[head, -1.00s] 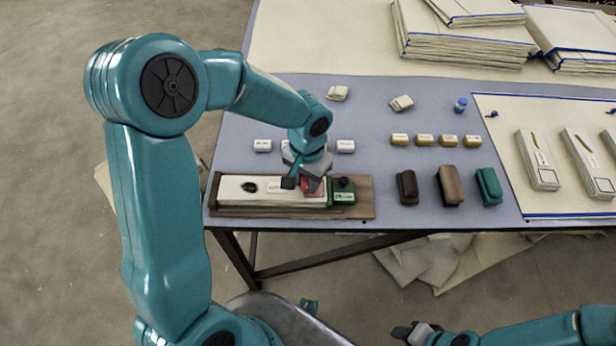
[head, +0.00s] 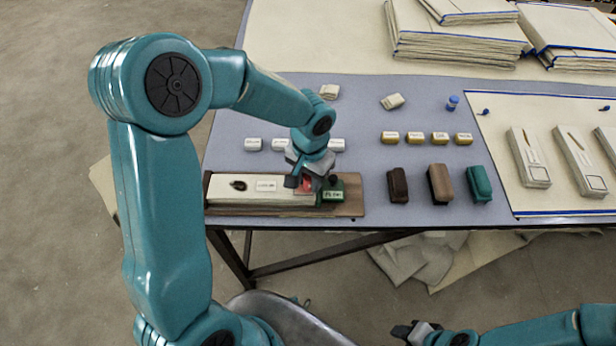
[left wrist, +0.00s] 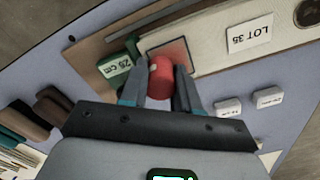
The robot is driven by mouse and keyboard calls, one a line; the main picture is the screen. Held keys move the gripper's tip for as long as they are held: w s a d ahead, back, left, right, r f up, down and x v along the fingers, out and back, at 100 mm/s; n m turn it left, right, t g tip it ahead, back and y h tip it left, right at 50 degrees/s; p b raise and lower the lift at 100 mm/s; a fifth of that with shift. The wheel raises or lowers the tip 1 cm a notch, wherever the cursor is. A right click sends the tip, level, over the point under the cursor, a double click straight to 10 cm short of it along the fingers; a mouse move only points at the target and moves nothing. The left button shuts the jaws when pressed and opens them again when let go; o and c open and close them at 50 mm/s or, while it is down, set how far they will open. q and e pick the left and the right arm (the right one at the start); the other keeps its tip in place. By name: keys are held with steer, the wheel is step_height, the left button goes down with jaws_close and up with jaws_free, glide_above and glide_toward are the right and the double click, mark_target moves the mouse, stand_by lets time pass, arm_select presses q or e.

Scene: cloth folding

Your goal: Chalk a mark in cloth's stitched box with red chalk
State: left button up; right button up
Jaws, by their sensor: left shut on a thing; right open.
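My left gripper (head: 303,184) is shut on the red chalk (left wrist: 160,77), low over the right part of the folded cloth (head: 222,188). In the left wrist view the chalk sits between both fingertips. Beside it, a square patch with a pinkish tint (left wrist: 179,50) shows on the cloth, partly hidden by chalk and finger. I cannot tell whether the chalk touches the cloth, or whether the tint is chalk. The cloth bears a "LOT 35" label (left wrist: 249,34) and a dark oval spot (head: 238,185). My right gripper (head: 408,331) is open and empty, low in front of the table.
A green block marked "25 cm" (left wrist: 115,65) stands at the cloth's end on a brown board (head: 351,207). White blocks (head: 253,144), yellow blocks (head: 414,137) and dark brushes or blocks (head: 398,185) stand around. Cloth stacks (head: 450,45) lie behind.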

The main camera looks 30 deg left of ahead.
arm_select(q)
steer(key=shift+w+d, duration=0.15)
steer(key=shift+w, duration=0.05)
steer(key=shift+w+d+r, duration=0.15)
steer(key=shift+r, duration=0.15)
steer(key=shift+r+p, duration=0.5)
steer(key=shift+r, duration=0.15)
steer(key=shift+s+a+r+p, duration=0.2)
steer(key=shift+s+r+p, duration=0.2)
steer(key=shift+r, duration=0.15)
steer(key=shift+w+d+r+p, duration=0.15)
steer(key=shift+w+r+p, duration=0.2)
steer(key=shift+r+p, duration=0.25)
steer(key=shift+r, duration=0.35)
steer(key=shift+s+r+p, duration=0.25)
steer(key=shift+r+p, duration=0.55)
steer(key=shift+r, duration=0.1)
steer(key=shift+w+r+p, duration=0.2)
steer(key=shift+r+p, duration=0.3)
steer(key=shift+r, duration=0.1)
steer(key=shift+s, duration=0.1)
arm_select(e)
steer(key=v, duration=0.2)
steer(key=a+v, duration=0.1)
steer(key=v, duration=0.2)
steer(key=shift+s+r, duration=0.1)
steer(key=shift+r, duration=0.35)
